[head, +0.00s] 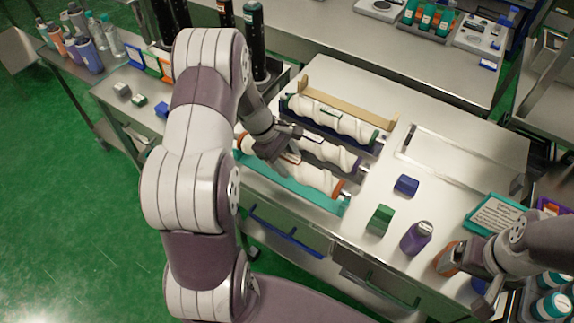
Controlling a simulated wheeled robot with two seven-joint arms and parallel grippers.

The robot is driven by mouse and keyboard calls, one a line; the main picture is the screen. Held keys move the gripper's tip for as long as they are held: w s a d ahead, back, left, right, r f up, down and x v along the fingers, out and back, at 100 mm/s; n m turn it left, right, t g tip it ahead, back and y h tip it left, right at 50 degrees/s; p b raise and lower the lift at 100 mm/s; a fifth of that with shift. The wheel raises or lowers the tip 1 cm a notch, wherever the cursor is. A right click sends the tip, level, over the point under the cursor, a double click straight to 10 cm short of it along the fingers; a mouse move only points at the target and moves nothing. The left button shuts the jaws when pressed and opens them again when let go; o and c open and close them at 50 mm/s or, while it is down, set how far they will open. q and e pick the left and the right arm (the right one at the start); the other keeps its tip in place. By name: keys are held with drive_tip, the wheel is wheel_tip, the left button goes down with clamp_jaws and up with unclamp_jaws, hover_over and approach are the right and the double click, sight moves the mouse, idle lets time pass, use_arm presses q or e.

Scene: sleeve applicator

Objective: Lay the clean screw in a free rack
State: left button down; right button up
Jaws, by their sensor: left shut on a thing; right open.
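Three pale screws lie side by side at the bench's left part. The back screw (350,125) has green ends and lies in a dark rack. The middle screw (338,155) has a purple end. The front screw (318,178) has orange ends and lies over a teal rack (300,190). My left gripper (288,153) is shut on the front screw near its middle; the arm and hand hide part of it. Whether the front screw touches the rack I cannot tell. My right gripper (462,262) is open at the bench's front right, by an orange bottle (446,258).
A blue block (406,185), a green block (380,219) and a purple bottle (416,238) stand right of the racks. A wooden bar (345,104) stands behind the screws. Dark cylinders (256,40) rise at the back left. The bench's back right holds a shallow tray (455,160).

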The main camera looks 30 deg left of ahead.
sight(287, 168)
use_arm(q)
drive_tip(key=shift+f, duration=1.65)
drive_tip(key=shift+c, duration=1.8)
unclamp_jaws()
drive_tip(key=shift+f, duration=0.1)
drive_tip(key=b+v, duration=0.1)
drive_tip(key=v, duration=1)
drive_tip(key=shift+a+r, duration=0.1)
drive_tip(key=shift+r, duration=0.2)
drive_tip(key=s+d+r+m+y, duration=0.2)
drive_tip(key=s+d+m+y, duration=0.2)
drive_tip(key=s+d+m, duration=0.8)
drive_tip(key=m, duration=0.5)
drive_tip(key=shift+d+r+y, duration=0.3)
drive_tip(key=shift+d+r, duration=0.05)
drive_tip(key=shift+d, duration=0.05)
